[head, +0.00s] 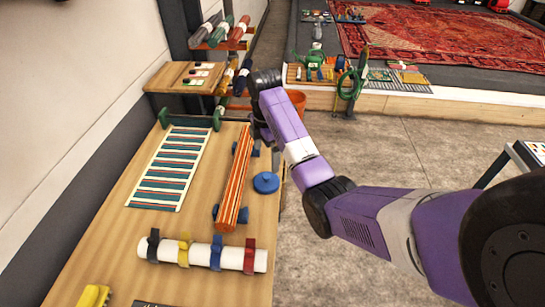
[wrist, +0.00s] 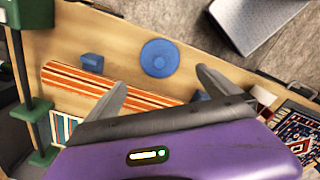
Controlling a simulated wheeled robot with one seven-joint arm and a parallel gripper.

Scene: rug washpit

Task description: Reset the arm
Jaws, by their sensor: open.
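My purple arm reaches from the right of the head view across to the wooden table (head: 95,235). My gripper (wrist: 160,82) is open and empty in the wrist view, its two grey fingers spread apart. In that view a round blue disc (wrist: 160,58) and an orange striped roll (wrist: 75,82) lie beyond the fingers. In the head view the fingertips are hidden behind my own wrist, near the table's far right edge.
The table also holds the striped roll (head: 235,180), the blue disc (head: 266,182), a striped rack (head: 168,168) and a white tube with coloured clips (head: 200,254). An orange bucket (head: 297,101) stands behind my arm.

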